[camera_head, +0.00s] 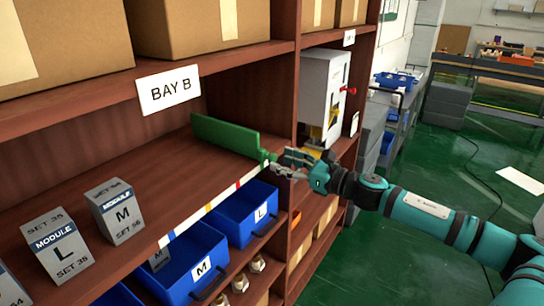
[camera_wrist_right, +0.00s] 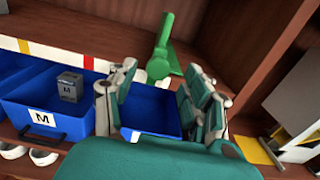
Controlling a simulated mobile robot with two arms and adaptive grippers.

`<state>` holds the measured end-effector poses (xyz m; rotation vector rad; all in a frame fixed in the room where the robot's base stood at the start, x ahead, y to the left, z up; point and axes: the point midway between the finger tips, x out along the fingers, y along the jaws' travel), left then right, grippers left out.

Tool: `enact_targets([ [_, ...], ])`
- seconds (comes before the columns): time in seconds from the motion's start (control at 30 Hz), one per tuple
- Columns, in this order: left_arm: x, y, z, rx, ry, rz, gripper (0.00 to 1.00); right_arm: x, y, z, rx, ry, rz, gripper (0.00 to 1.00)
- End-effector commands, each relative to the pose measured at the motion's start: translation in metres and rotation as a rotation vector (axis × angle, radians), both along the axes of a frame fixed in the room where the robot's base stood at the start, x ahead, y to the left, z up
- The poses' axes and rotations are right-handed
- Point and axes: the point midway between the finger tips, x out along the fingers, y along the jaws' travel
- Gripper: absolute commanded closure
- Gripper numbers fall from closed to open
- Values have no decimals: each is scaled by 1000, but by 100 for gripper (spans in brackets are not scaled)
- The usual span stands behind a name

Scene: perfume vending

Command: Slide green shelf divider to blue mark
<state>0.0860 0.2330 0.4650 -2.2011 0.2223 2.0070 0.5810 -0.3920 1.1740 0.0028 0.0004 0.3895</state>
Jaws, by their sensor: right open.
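The green shelf divider (camera_head: 226,136) stands upright on the Bay B shelf, toward its right end. Its narrow front end is at the shelf's front edge. In the right wrist view the divider (camera_wrist_right: 166,40) is straight ahead. My right gripper (camera_head: 277,162) is at the divider's front end. In the right wrist view the gripper (camera_wrist_right: 160,82) is open, its fingers on either side of that end; contact cannot be told. A small blue mark (camera_head: 172,236) shows on the edge strip, left of the yellow and red marks. My left gripper is out of view.
Grey module boxes L (camera_head: 61,247) and M (camera_head: 115,211) stand on the shelf at the left. Blue bins (camera_head: 243,215) sit below the shelf edge. A shelf upright (camera_head: 284,100) and white machine (camera_head: 322,92) are to the right. The shelf between M and divider is clear.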

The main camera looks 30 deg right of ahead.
Motion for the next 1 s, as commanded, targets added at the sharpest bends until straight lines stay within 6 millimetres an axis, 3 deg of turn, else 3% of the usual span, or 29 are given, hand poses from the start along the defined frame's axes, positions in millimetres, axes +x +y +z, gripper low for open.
enact_targets([
  [0.4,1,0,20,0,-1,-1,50,33,14,3,1,-2,0,50],
  [0.83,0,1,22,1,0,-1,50,38,17,0,-2,0,2,50],
  [1.0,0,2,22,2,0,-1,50,38,17,0,-2,0,2,69],
])
